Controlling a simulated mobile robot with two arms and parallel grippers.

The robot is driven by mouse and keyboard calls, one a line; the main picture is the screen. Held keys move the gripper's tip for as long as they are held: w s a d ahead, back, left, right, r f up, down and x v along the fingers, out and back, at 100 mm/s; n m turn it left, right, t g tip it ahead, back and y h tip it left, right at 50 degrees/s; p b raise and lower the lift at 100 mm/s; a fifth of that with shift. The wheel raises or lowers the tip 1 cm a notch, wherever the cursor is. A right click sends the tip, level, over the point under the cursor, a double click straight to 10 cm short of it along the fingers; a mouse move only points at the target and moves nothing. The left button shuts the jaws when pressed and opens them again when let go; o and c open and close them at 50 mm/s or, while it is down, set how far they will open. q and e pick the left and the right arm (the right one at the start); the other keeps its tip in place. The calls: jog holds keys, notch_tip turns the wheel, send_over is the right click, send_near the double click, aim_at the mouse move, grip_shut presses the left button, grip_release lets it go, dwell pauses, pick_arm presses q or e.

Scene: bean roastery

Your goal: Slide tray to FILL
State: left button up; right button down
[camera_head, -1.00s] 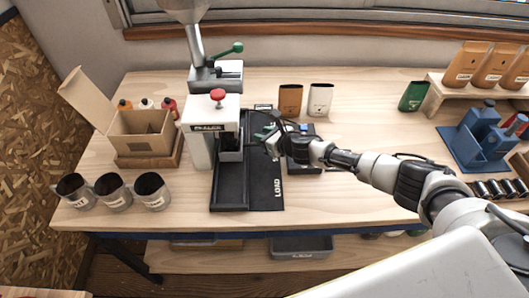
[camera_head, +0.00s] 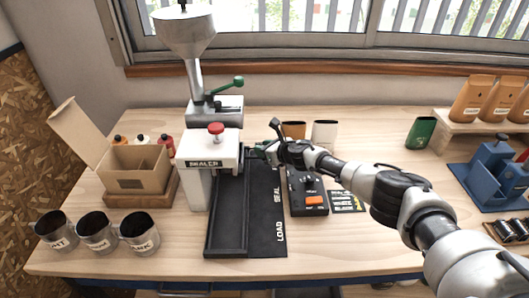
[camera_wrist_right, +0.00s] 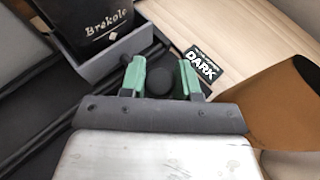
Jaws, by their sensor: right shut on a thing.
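The grey tray (camera_wrist_right: 103,69) shows in the right wrist view with a black bag (camera_wrist_right: 95,22) marked "Brekole" in it. My right gripper (camera_wrist_right: 160,82) has its green fingers on either side of the tray's dark round knob (camera_wrist_right: 158,84). In the head view my right gripper (camera_head: 262,150) is at the far part of the black track (camera_head: 228,218), beside the sealer (camera_head: 212,148). The tray is mostly hidden there by the sealer and gripper. My left gripper is out of view.
The hopper (camera_head: 178,32) with a green lever stands behind the sealer. A black control box (camera_head: 307,190) with an orange button is right of the track. Brown (camera_head: 293,130) and white (camera_head: 325,132) bags stand behind it. Mugs (camera_head: 94,232) and a cardboard box (camera_head: 136,167) are at left.

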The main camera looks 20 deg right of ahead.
jog(key=shift+w+d+r, duration=0.1)
jog(key=shift+d+r, duration=0.05)
jog(key=shift+r, duration=0.05)
jog(key=c, duration=1.1)
grip_release()
jog(key=o, duration=0.3)
jog(key=shift+w+f, duration=0.2)
jog(key=shift+f, duration=0.05)
jog(key=shift+s+r, duration=0.1)
jog(key=shift+s, duration=0.05)
jog(key=shift+s+d+r+p, duration=0.25)
jog(key=shift+s+p, duration=0.1)
jog(key=shift+s, duration=0.1)
jog(key=shift+p+v, duration=0.85)
jog(key=shift+v, duration=3.85)
